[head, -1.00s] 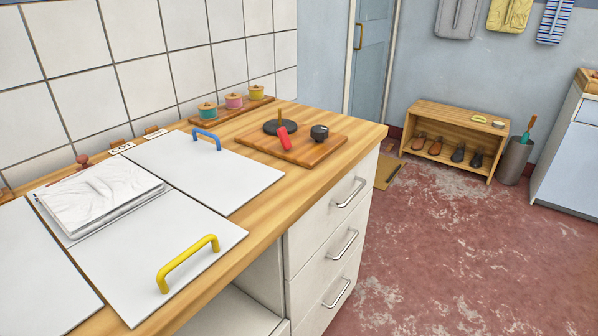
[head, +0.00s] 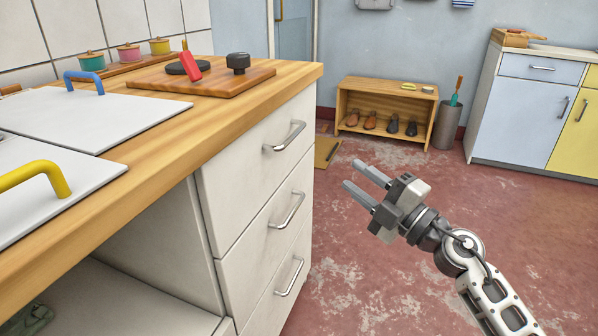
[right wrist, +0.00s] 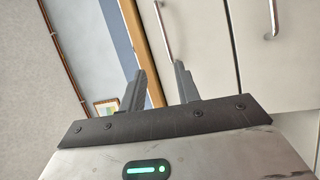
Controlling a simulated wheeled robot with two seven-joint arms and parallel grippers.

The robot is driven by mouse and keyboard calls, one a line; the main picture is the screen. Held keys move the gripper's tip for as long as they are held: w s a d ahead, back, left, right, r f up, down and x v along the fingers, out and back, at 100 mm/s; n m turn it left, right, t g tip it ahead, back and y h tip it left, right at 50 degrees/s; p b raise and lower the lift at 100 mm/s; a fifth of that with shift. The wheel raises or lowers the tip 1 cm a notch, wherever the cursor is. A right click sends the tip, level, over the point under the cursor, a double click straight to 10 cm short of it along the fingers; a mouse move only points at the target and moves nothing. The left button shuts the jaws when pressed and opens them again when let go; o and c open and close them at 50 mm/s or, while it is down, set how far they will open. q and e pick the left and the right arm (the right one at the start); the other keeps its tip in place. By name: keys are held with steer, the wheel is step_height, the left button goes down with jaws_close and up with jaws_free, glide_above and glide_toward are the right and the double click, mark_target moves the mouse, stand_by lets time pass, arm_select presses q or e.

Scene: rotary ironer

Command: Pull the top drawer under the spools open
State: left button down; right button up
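The top drawer (head: 250,170) is shut, a white front just under the wooden counter edge. Its bar handle (head: 286,138) is silver. The teal, pink and yellow spools (head: 128,53) stand on a wooden strip at the back of the counter. My right gripper (head: 350,172) is open and empty, to the right of the drawers and apart from them, its fingers pointing at the drawer side. In the right wrist view the top handle (right wrist: 163,32) shows ahead of the two spread fingers (right wrist: 159,72). My left gripper is not in view.
Two lower drawers with handles (head: 287,211) are shut below. A shoe bench (head: 388,92), a bin (head: 448,125) and a blue cabinet (head: 520,105) stand behind.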

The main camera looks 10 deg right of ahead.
arm_select(q)
steer(key=b, duration=0.1)
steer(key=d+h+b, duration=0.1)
steer(key=b, duration=0.1)
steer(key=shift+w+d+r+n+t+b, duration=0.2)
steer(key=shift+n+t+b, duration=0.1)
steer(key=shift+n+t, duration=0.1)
arm_select(e)
steer(key=w+a+r, duration=0.1)
steer(key=w+a, duration=0.3)
steer(key=w, duration=0.3)
steer(key=w+a+r+n, duration=0.1)
steer(key=w+a, duration=0.3)
steer(key=w, duration=0.3)
steer(key=shift+r+n+g, duration=0.2)
steer(key=shift+n+g, duration=0.1)
steer(key=shift+w, duration=0.1)
jaws_close()
